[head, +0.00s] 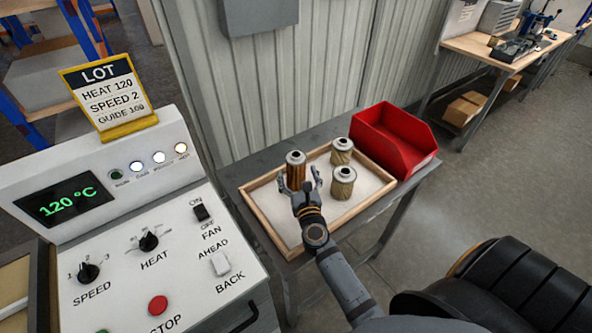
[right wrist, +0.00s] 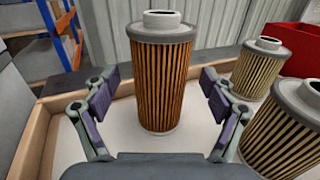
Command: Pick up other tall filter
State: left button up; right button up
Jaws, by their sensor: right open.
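A tall filter (head: 295,170) with dark orange-brown pleats and grey caps stands upright in the wooden tray (head: 346,214). In the right wrist view the same tall filter (right wrist: 161,80) stands between the spread fingers, with gaps on both sides. My right gripper (head: 297,187) is open around or just in front of it; it also shows in the right wrist view (right wrist: 160,105). Two shorter, paler filters stand to the right, one at the back (head: 342,151) and one nearer (head: 343,183). My left gripper is not in view.
A red bin (head: 398,142) stands at the tray's right end. A control panel (head: 130,240) with knobs and a 120 °C display is at the left. A corrugated wall (head: 290,80) rises behind the table. The tray's front part is bare.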

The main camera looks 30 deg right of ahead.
jog(key=x, duration=0.2)
jog(key=shift+w+d+f, duration=0.1)
jog(key=shift+w, duration=0.25)
jog(key=shift+s, duration=0.1)
jog(key=c, duration=1.3)
